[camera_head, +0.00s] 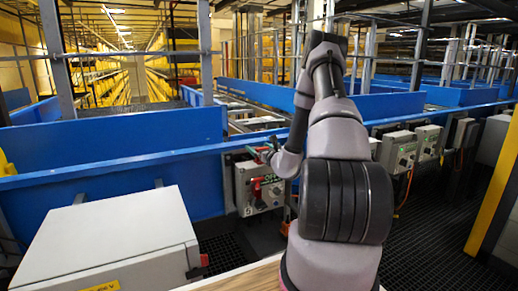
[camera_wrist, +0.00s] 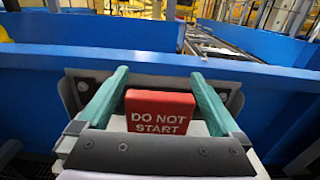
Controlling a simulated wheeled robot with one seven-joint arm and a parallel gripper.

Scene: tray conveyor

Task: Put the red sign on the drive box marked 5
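In the wrist view a red sign (camera_wrist: 160,112) with white letters reading DO NOT START stands between the two green fingers of my gripper (camera_wrist: 160,73). The fingers are wide apart, with a narrow gap visible on each side of the sign. A grey housing (camera_wrist: 222,95) shows behind it, against the blue rail. In the head view my gripper (camera_head: 262,152) is at the top of a grey drive box (camera_head: 244,190) on the blue rail. Red parts show on that box's front, but which is the sign is unclear.
More grey drive boxes (camera_head: 398,150) hang along the blue rail (camera_head: 130,160) to the right. A large light grey cabinet (camera_head: 110,240) stands at front left. A wooden surface (camera_head: 235,280) is at the bottom. A yellow post (camera_head: 495,190) stands at right.

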